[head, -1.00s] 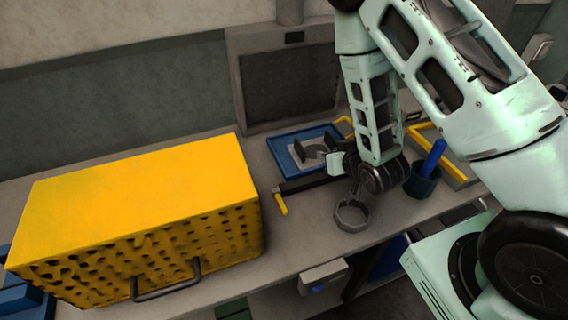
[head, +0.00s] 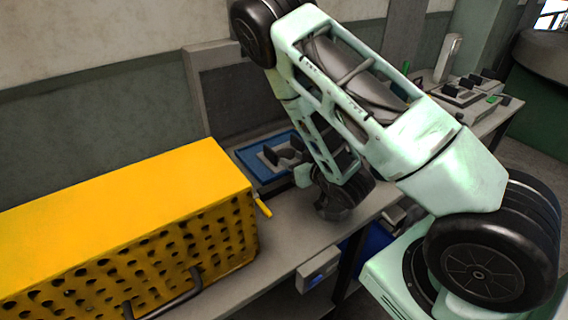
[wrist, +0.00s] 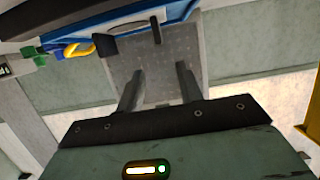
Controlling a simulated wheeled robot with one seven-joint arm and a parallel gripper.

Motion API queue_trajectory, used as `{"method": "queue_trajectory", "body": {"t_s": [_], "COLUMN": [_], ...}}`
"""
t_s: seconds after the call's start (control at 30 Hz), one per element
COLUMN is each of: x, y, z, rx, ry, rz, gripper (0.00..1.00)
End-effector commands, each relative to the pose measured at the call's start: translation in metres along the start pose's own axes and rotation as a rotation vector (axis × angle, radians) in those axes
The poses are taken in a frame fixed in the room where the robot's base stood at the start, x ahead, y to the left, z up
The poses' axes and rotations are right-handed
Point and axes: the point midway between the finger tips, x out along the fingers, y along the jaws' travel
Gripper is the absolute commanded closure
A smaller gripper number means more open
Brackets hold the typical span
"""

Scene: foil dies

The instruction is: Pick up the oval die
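I cannot clearly make out the oval die. A blue tray (head: 252,162) lies on the bench at the back wall, with a grey piece with dark upright parts (head: 283,155) in it. The blue tray edge also shows at the top of the wrist view (wrist: 195,8). My gripper (wrist: 160,75) is open in the wrist view, its two fingers apart with nothing seen between them. In the head view my arm hides the fingers and much of the bench beside the tray. A dark shape below my wrist (head: 335,207) is too shaded to tell apart.
A large yellow perforated box (head: 120,215) with a dark handle fills the left of the bench. A yellow handle (head: 262,207) sticks out at its right corner. A yellow hook and green piece show top left in the wrist view. Bare bench (head: 285,240) lies in front.

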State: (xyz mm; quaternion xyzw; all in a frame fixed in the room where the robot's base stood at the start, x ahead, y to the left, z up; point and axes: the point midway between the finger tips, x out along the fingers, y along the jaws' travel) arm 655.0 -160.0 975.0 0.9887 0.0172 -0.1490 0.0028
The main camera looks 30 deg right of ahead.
Motion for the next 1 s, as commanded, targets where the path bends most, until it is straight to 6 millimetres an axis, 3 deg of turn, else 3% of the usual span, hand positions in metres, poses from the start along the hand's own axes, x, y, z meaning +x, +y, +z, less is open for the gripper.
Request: {"method": "queue_trajectory", "body": {"t_s": [0.5, 0.7, 1.0], "x": [0.035, 0.066, 0.088], "y": [0.0, 0.0, -0.001], "z": [0.002, -0.002, 0.0], "rx": [0.001, -0.001, -0.001], "ry": [0.003, -0.001, -0.002], "rz": [0.0, -0.001, -0.001], "gripper": [0.64, 0.64, 0.64]}}
